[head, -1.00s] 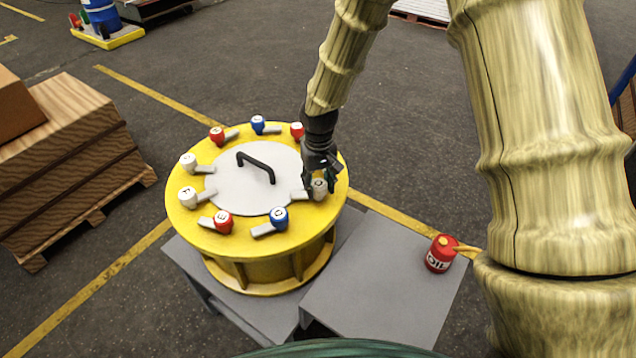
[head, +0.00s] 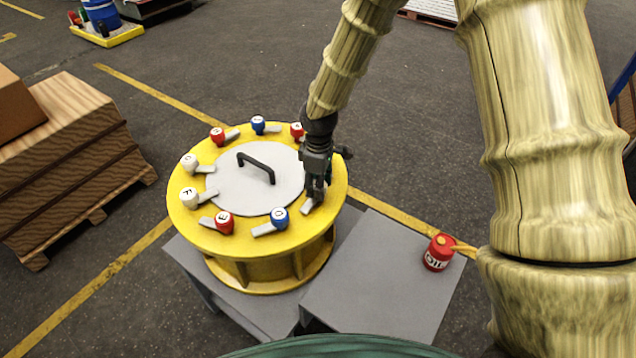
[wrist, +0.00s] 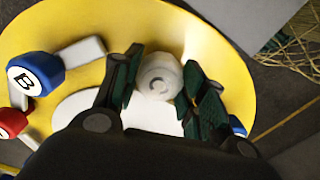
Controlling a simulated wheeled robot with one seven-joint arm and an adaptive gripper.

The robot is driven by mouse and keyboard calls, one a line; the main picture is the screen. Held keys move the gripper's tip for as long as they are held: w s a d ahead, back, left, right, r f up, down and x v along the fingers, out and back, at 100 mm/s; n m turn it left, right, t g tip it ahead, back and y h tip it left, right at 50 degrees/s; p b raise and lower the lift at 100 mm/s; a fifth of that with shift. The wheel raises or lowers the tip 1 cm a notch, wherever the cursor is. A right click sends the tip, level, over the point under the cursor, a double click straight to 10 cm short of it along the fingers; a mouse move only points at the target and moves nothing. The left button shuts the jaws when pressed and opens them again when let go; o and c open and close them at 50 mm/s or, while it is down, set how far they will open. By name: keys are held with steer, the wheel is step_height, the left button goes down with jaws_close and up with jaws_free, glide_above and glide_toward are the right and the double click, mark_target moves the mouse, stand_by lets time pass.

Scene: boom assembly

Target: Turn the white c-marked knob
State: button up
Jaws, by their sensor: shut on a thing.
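My gripper is shut on the knob. The knob's grey lever (head: 310,205) shows below the fingers, pointing toward the lower left.
Several other red, blue and white knobs ring the drum lid, including a blue one (head: 279,217) nearby. A black handle (head: 257,167) stands on the lid's centre. A red oil can (head: 438,252) stands on the grey table (head: 375,285). Pallets (head: 75,165) are at left.

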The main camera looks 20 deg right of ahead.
steer(key=shift+n, duration=0.6)
steer(key=shift+s, duration=0.1)
steer(key=o, duration=1)
step_height(320, 180, up, 12)
steer(key=shift+f, duration=0.1)
stand_by(0.5)
